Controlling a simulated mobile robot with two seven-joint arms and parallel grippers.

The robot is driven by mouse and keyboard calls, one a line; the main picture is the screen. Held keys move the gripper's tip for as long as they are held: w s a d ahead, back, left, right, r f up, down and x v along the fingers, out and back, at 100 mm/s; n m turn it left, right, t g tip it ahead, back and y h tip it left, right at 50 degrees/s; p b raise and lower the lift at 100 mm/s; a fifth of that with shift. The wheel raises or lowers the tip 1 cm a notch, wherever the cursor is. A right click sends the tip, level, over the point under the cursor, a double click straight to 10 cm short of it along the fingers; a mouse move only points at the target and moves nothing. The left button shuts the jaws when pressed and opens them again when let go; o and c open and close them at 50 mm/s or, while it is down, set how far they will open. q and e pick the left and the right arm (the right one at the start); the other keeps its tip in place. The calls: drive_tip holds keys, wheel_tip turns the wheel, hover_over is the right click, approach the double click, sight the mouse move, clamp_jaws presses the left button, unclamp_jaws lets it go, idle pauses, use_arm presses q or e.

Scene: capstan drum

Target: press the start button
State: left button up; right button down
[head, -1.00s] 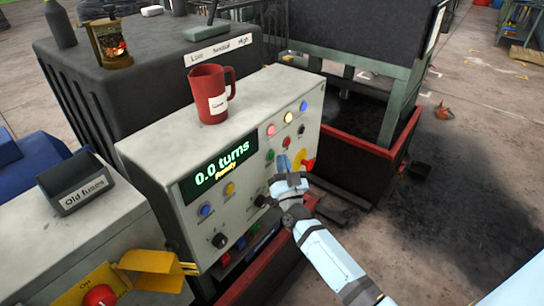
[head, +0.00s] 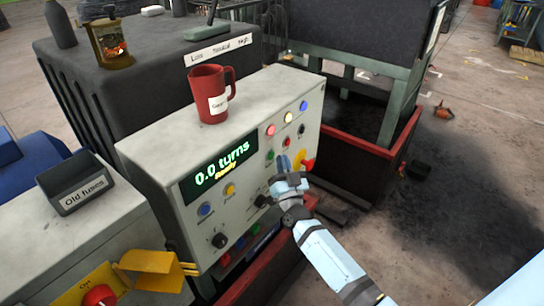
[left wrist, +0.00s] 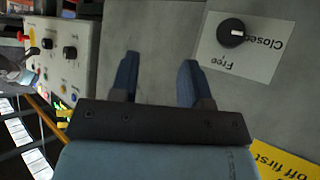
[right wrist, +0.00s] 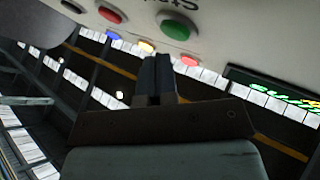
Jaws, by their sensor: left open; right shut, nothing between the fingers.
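The start button is green (head: 270,155) and sits on the grey control panel (head: 165,150), right of its display. In the right wrist view the green button (right wrist: 176,28) is close past my fingertips, with an upside-down label partly cut off at the top edge. My right gripper (head: 283,162) is shut and empty, its tips just right of and below the green button in the head view. I cannot tell whether they touch the panel. My left gripper (left wrist: 159,62) is open and empty over a grey surface, and is outside the head view.
The display (head: 220,168) reads 0.0 turns, Ready. A smaller red button (head: 286,142) and lamps surround the green button. A red stop knob on yellow (head: 308,165) is close right of my right gripper. A red mug (head: 208,95) stands on the panel top. A yellow flap (head: 150,262) is lower left.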

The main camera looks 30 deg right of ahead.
drive_tip(key=shift+w, duration=0.15)
idle(0.4)
drive_tip(key=shift+w+a, duration=0.2)
drive_tip(key=shift+w, duration=0.05)
drive_tip(key=shift+w, duration=0.1)
idle(0.4)
